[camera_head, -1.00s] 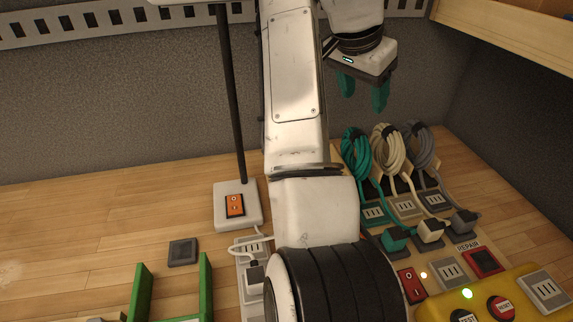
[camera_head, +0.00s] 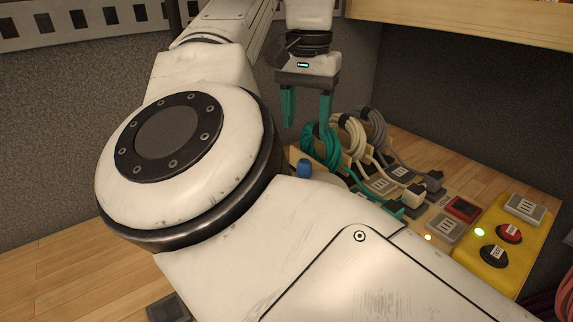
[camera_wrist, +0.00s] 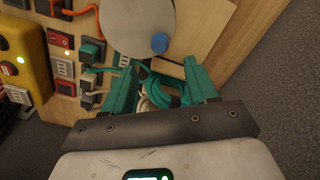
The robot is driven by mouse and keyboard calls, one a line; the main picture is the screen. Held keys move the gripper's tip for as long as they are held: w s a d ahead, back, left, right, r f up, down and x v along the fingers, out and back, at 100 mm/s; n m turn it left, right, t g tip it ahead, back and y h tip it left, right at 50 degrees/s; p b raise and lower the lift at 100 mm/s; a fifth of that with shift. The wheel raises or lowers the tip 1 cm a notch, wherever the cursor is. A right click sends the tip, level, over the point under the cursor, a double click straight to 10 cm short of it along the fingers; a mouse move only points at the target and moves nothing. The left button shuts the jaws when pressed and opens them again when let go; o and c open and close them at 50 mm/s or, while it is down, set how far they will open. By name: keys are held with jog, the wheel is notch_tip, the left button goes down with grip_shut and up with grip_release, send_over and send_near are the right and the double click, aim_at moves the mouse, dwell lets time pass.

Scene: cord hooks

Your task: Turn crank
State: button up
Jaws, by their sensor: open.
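The crank shows as a pale round disc (camera_wrist: 137,22) with a blue knob (camera_wrist: 159,42) near its edge in the wrist view. In the head view the blue knob (camera_head: 304,169) peeks out above my arm, and most of the disc is hidden behind the arm. My gripper (camera_head: 306,118) points down with its teal fingers apart and nothing between them. It hangs above and behind the knob, near the teal cord coil (camera_head: 322,148). In the wrist view the knob lies just beyond my fingertips (camera_wrist: 158,70), apart from them.
A cream coil (camera_head: 350,130) and a grey coil (camera_head: 374,125) hang beside the teal one, with plugs and sockets in front. A yellow box (camera_head: 515,262) with buttons stands to the right. A wooden shelf (camera_head: 470,25) overhangs at upper right. An orange cord (camera_wrist: 75,12) runs near the disc.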

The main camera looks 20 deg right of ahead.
notch_tip(320, 180, down, 10)
jog(key=shift+r, duration=0.25)
jog(key=shift+c, duration=0.4)
jog(key=c, duration=1)
jog(key=shift+d+r, duration=0.15)
